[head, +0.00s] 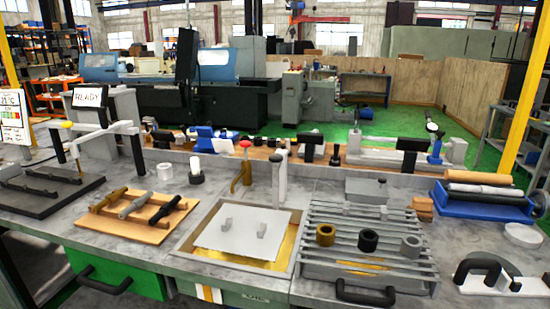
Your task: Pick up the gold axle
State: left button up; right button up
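The gold axle (108,199) lies at the left end of a wooden rack (125,231) on the front left of the bench. It rests across the rack's rails, slanting up to the right. A silver axle (135,205) and a dark axle (166,209) lie beside it on the same rack, apart from it. Neither of my grippers shows in the head view.
A black plate (45,202) with dark parts lies left of the rack. A white measuring stand (100,135) rises behind it. A framed square plate (238,232) and a slatted block with rings (368,240) lie to the right.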

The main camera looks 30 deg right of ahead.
aim_at(110, 199)
jog(key=j+z, duration=0.1)
jog(key=z, duration=0.55)
jog(key=i+j+z, duration=0.15)
jog(key=j+z, duration=0.2)
jog(key=j, duration=0.15)
jog(key=i+j+z, duration=0.1)
jog(key=j+z, duration=0.3)
jog(key=j, duration=0.15)
jog(key=j+z, duration=0.35)
jog(key=j, duration=0.15)
